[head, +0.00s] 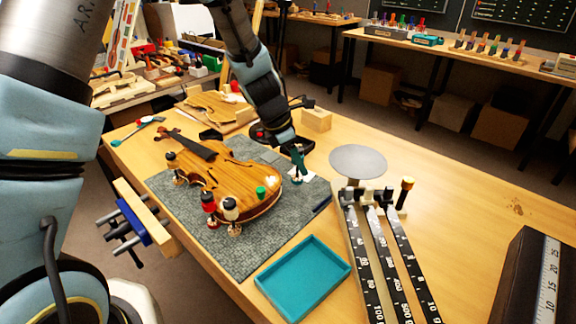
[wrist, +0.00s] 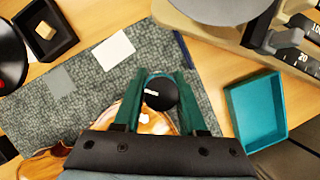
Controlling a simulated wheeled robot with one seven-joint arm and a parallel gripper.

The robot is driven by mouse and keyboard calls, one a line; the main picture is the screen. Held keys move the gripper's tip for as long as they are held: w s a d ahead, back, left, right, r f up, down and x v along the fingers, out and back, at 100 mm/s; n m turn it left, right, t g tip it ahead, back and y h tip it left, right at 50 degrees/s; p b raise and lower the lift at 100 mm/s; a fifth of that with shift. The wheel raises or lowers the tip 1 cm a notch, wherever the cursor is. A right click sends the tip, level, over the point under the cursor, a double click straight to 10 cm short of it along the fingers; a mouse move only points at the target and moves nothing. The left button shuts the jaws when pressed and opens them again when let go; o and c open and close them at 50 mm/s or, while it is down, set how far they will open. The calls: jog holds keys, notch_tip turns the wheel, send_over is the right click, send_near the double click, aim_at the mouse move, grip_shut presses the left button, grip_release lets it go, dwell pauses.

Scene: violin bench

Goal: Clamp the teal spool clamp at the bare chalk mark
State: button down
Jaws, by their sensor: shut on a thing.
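The violin body (head: 237,177) lies on the grey mat, its orange edge (wrist: 150,122) below my fingers in the wrist view. My gripper (head: 298,165) is at its right end, fingers pointing down. A green-topped clamp (head: 261,193) stands on the violin's near edge, beside a red one (head: 208,202) and a white-and-black one (head: 230,209). I cannot make out a chalk mark for certain.
An empty teal tray (head: 302,278) lies at the table's front. A grey disc (head: 358,162) and black ruled bars (head: 388,250) are to the right. A white card (wrist: 114,49) lies on the mat (wrist: 35,105), near a black box (wrist: 46,31). A vise (head: 140,220) is at the left edge.

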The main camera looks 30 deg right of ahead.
aim_at(297, 176)
jog(key=shift+w+d+r+n, duration=0.2)
jog(key=shift+w+d+n, duration=0.05)
jog(key=shift+d+n, duration=0.15)
jog(key=shift+w+f+t, duration=0.2)
jog(key=shift+f+t, duration=0.1)
jog(key=shift+a+f+b, duration=0.2)
jog(key=shift+f+b, duration=2.55)
jog(key=shift+b, duration=0.05)
jog(key=shift+w+a+b, duration=0.2)
jog(key=shift+w+a, duration=0.2)
jog(key=shift+a, duration=0.4)
jog(key=shift+w+a+b, duration=0.15)
jog(key=shift+w+a, duration=0.2)
jog(key=shift+a, duration=0.45)
jog(key=shift+p, duration=0.3)
jog(key=shift+c, duration=1.9)
grip_release()
jog(key=shift+a, duration=0.1)
